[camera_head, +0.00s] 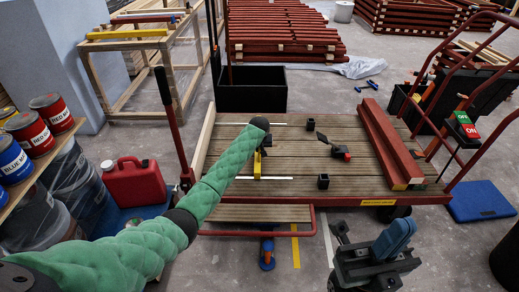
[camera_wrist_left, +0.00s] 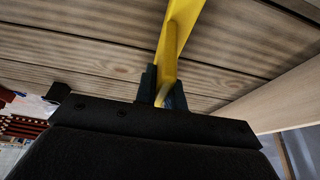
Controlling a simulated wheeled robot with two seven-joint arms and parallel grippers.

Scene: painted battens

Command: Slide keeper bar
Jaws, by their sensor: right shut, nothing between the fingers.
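A yellow bar (camera_head: 257,165), which looks like the keeper bar, lies on the slatted wooden deck (camera_head: 215,170) near its left part. Its far end is hidden by my left wrist. My left gripper (camera_head: 262,144) is over the bar. In the left wrist view, the fingers of the left gripper (camera_wrist_left: 163,90) stand on either side of the yellow bar (camera_wrist_left: 172,45) and appear shut on it. A black gripper (camera_head: 345,238), apparently my right, is at the bottom right in front of the deck, shut and empty.
Thin white strips (camera_head: 265,178) run across the deck. Small black blocks (camera_head: 323,182) and a black clamp with a red tip (camera_head: 347,157) stand right of the bar. Long red battens (camera_head: 390,145) lie at the deck's right. A red lever (camera_head: 175,130) rises at the left.

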